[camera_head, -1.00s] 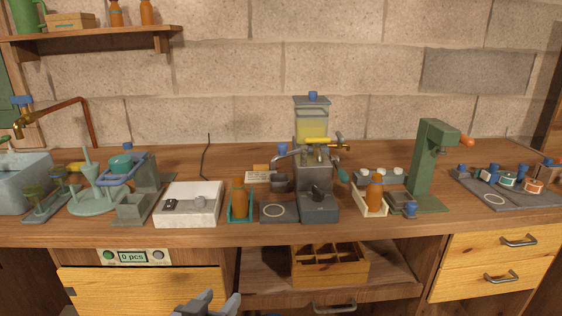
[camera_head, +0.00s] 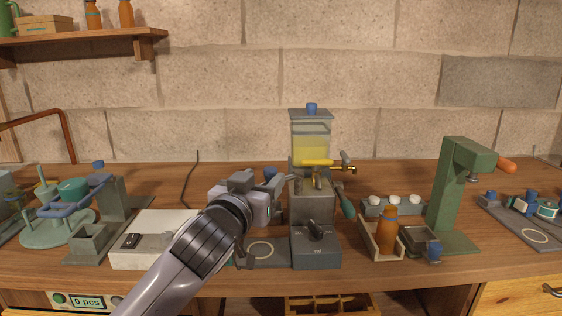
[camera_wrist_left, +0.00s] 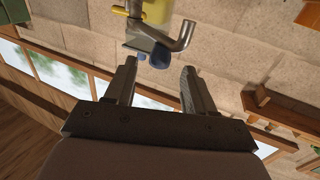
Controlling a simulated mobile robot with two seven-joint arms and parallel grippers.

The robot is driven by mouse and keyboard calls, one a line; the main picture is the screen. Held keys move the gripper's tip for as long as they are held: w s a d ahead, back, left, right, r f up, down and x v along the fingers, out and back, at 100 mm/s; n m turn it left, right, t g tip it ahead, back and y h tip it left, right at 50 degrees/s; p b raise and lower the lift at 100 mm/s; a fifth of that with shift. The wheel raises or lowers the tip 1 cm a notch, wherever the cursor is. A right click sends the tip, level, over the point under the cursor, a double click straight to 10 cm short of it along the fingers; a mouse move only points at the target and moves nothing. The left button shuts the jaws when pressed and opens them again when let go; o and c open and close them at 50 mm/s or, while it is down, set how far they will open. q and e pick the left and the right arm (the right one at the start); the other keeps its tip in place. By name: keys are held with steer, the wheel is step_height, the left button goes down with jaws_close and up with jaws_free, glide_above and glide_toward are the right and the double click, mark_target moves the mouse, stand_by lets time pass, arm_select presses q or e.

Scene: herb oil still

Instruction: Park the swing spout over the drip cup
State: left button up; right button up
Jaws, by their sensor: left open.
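The still (camera_head: 312,215) stands mid-bench, with a clear tank of yellow liquid (camera_head: 311,142) on top. The swing spout (camera_wrist_left: 182,38) is a bent grey metal pipe in the left wrist view, with a blue knob (camera_wrist_left: 153,61) near it. In the head view a blue piece (camera_head: 270,173) shows just above my left gripper (camera_head: 262,198), which covers most of the spout. My left gripper is open; in the left wrist view its two fingers (camera_wrist_left: 158,76) point towards the spout, with nothing clearly between them. The drip cup is hidden behind the gripper.
A white box (camera_head: 150,240) stands further left. An orange bottle (camera_head: 388,229) in a tray and a green press (camera_head: 450,195) stand to the right.

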mark_target(272, 168)
arm_select(q)
steer(key=shift+w+d+r, duration=0.15)
steer(key=shift+w+d, duration=0.05)
steer(key=shift+w, duration=0.35)
steer(key=shift+x, duration=2.9)
jaws_close()
steer(key=shift+p, duration=0.35)
